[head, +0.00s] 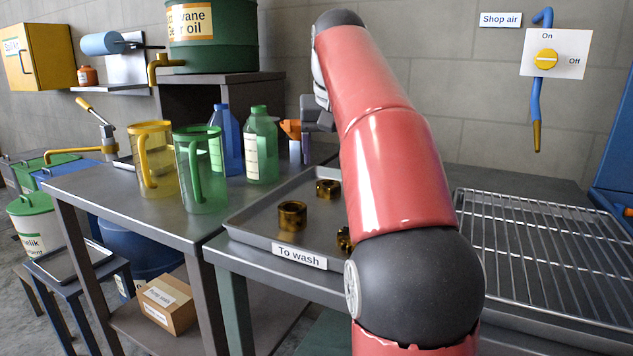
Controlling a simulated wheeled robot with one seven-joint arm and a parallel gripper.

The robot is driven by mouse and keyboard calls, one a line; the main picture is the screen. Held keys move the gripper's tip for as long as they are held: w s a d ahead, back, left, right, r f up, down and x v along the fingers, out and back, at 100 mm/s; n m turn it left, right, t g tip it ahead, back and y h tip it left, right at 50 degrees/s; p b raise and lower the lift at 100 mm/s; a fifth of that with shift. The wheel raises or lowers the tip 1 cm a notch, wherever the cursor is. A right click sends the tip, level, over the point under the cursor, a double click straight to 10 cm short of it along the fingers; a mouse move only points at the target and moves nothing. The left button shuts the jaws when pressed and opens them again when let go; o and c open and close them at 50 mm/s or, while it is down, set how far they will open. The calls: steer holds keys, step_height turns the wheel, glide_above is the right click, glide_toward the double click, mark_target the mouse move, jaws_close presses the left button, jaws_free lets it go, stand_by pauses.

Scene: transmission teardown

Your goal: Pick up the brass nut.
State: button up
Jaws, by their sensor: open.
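Brass-coloured, dark-stained ring-shaped parts lie in the grey tray marked "To wash" (257,228). One nut-like part (292,217) is near the tray's front left, a second (328,189) is farther back, and a third (344,239) is mostly hidden behind my arm. I cannot tell which of them is the brass nut. My gripper (318,118) is partly in view beyond the tray's back, higher than the parts and apart from them. It is open, with nothing seen in it; my arm hides part of it.
A yellow jug (152,160), green jug (203,175), blue bottle (228,140) and green bottle (262,147) stand left of the tray. An orange-topped spray bottle (291,129) is close to my gripper. A wire rack (545,255) on the right is empty.

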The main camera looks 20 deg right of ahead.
mark_target(328, 184)
steer(key=b+x, duration=0.2)
steer(key=x, duration=0.5)
steer(key=shift+s+a+f, duration=0.1)
steer(key=shift+a+f, duration=0.05)
steer(key=shift+f, duration=0.05)
steer(key=c, duration=1.3)
